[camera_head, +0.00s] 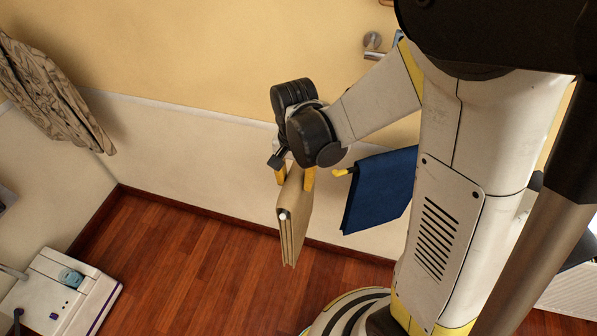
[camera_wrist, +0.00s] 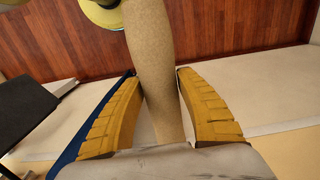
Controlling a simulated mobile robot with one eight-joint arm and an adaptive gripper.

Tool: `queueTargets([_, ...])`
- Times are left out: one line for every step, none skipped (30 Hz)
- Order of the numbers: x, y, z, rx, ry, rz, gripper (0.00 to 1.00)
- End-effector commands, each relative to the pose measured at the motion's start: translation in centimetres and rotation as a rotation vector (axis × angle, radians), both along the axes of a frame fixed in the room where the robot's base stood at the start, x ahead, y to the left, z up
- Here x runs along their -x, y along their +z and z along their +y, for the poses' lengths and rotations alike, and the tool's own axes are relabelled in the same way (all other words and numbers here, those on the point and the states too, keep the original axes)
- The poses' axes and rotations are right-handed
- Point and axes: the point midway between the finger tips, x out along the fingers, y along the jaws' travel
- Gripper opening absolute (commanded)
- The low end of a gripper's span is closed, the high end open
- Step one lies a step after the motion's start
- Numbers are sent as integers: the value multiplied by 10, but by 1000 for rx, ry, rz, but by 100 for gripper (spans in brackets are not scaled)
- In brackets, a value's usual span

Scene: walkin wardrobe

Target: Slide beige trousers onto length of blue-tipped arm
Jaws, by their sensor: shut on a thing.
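The beige trousers (camera_head: 292,222) hang folded and roughly upright from my gripper (camera_head: 295,179), with a small white spot at their near edge. In the wrist view the trousers (camera_wrist: 152,45) run between the two yellow fingers of my gripper (camera_wrist: 157,78). My gripper is shut on them, above the floor and in front of the wall. A yellow-tipped arm (camera_head: 342,171) with a dark blue cloth (camera_head: 379,190) over it is just to the right. A small blue piece (camera_head: 399,37) shows beside my arm link, near a metal wall fitting; I cannot tell whether it is the blue-tipped arm.
A metal wall fitting (camera_head: 372,41) is on the yellow wall, partly behind my arm. A patterned jacket (camera_head: 50,88) hangs at the upper left. A white appliance (camera_head: 66,292) stands at the lower left. The wooden floor (camera_head: 190,255) between is clear.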

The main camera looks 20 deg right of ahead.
Motion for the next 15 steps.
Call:
queueTargets([5,0,3,0,2,0,7])
queueTargets([7,0,5,0,1,0,7])
queueTargets([11,0,8,0,1,0,7])
queueTargets([13,0,10,0,2,0,7])
queueTargets([16,0,12,0,2,0,7])
queueTargets([19,0,14,0,2,0,7])
queueTargets([22,0,16,0,1,0,7])
queueTargets([24,0,18,0,1,0,7])
queueTargets([28,0,20,0,1,0,7])
queueTargets([30,0,22,0,2,0,7])
queueTargets([33,0,24,0,2,0,7])
queueTargets([36,0,26,0,2,0,7])
queueTargets([39,0,28,0,1,0,7])
queueTargets([41,0,30,0,2,0,7])
queueTargets([45,0,33,0,2,0,7])
